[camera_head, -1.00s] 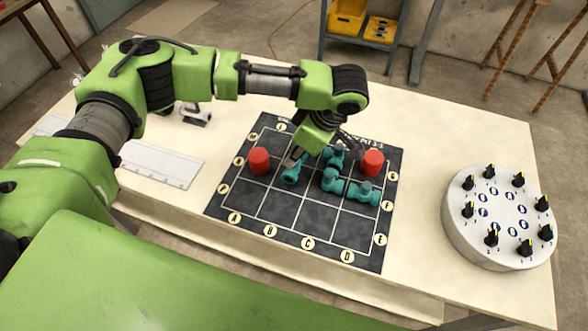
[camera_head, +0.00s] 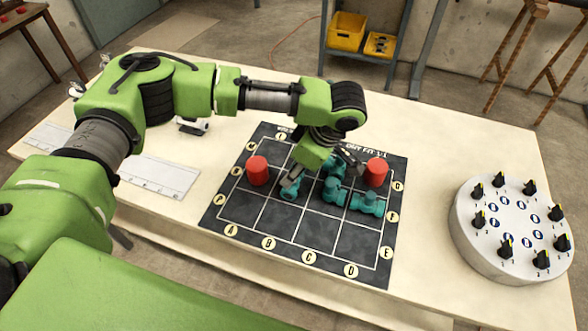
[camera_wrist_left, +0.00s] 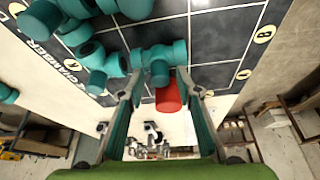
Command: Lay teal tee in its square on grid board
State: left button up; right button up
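My left gripper (camera_head: 322,172) reaches over the upper middle of the dark grid board (camera_head: 266,214), its two fingers spread wide. A teal tee (camera_head: 289,190) lies on the board under the nearer finger, partly hidden by it. In the left wrist view that tee (camera_wrist_left: 158,58) appears between the open fingertips (camera_wrist_left: 158,76); I cannot tell whether either finger touches it. Other teal fittings (camera_head: 335,191) and (camera_head: 368,203) lie close together on the board's right half. Another one (camera_head: 331,164) is partly hidden behind my gripper. My right gripper is in neither view.
Red cylinders stand on the board, one at left (camera_head: 257,171) and one at right (camera_head: 377,172). A round panel with black knobs (camera_head: 510,226) is on the table's right. A white ruled plate (camera_head: 160,176) lies at left. The board's front squares are clear.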

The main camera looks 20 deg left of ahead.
pick_arm(q)
jog(key=shift+r, duration=0.1)
jog(key=v, duration=1.2)
jog(key=shift+b, duration=0.45)
